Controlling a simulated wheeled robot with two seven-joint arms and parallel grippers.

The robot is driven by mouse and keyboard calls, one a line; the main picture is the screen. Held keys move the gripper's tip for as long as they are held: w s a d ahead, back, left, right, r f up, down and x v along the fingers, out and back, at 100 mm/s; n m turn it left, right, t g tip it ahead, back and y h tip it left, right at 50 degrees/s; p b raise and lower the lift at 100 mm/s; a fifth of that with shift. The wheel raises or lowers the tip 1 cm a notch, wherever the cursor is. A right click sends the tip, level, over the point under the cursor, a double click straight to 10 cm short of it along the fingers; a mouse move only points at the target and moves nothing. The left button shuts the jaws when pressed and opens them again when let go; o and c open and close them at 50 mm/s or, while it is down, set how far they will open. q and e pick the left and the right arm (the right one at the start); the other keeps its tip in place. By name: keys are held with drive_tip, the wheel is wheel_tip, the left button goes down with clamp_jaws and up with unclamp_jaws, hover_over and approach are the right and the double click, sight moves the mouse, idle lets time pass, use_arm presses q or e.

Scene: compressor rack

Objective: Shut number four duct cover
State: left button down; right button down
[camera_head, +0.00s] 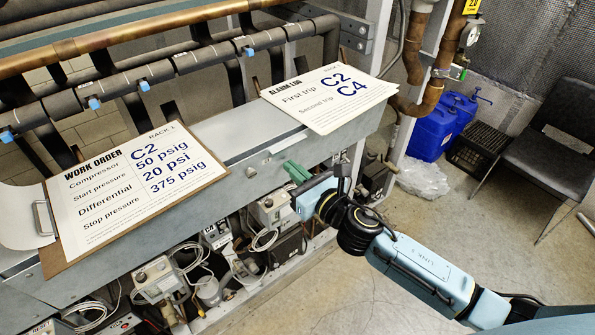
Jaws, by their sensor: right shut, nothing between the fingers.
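A long grey metal duct (225,135) runs across the rack, with pale top surfaces and small fittings on its front. No cover number is readable, so I cannot tell which cover is number four. My right gripper (293,171), with green fingers, is shut and empty at the duct's front, right of its middle. I cannot tell whether it touches the duct. My left gripper is out of view.
A work order board (130,190) and an alarm log sheet (330,97) lie on the duct. Below are compressor controls, cables and a C4 tag (210,232). Copper pipes (413,75), blue jugs (440,125) and a chair (555,135) are at the right. Floor is clear at lower right.

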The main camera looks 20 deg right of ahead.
drive_tip(key=shift+w, duration=0.15)
drive_tip(key=v, duration=0.7)
drive_tip(key=shift+s, duration=0.35)
idle(0.6)
drive_tip(key=shift+d, duration=0.1)
